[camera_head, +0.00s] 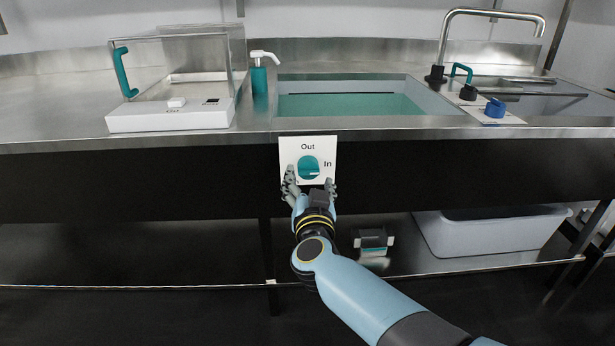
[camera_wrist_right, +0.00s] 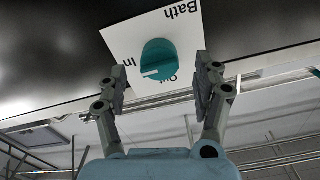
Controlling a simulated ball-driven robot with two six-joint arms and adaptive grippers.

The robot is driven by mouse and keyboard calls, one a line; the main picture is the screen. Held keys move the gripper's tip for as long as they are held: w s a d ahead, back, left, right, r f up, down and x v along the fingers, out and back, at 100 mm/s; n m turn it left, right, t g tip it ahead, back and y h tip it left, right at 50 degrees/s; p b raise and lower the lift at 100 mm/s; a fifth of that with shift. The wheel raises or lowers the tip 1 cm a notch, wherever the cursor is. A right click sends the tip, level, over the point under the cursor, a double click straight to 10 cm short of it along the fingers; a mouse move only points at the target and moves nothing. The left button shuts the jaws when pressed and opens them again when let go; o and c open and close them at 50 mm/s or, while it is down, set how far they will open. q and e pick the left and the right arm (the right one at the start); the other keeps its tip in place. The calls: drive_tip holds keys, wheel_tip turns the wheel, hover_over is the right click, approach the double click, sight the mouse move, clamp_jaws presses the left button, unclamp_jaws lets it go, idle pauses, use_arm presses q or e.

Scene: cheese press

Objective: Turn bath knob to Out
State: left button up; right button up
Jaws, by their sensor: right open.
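The bath knob (camera_head: 309,167) is a round teal knob on a white square panel (camera_head: 287,148) on the dark counter front. "Out" is printed above it and "In" to its right. Its white mark points right, toward "In". In the right wrist view the knob (camera_wrist_right: 159,58) appears upside down, with "Bath" printed on the panel. My right gripper (camera_head: 311,181) is open at the panel's lower part, one finger to each side of the knob. In the wrist view the right gripper (camera_wrist_right: 158,80) holds nothing, its fingers apart from the knob. My left gripper is out of view.
Above the panel is a basin of teal liquid (camera_head: 350,104). A soap bottle (camera_head: 259,80) and a clear-covered white device (camera_head: 170,119) stand left of it. A faucet (camera_head: 440,50) and a panel with a blue knob (camera_head: 495,108) are right. A white bin (camera_head: 490,235) sits below.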

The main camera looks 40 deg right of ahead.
sight(308, 175)
drive_tip(key=shift+b+x, duration=0.35)
drive_tip(key=shift+x, duration=1.6)
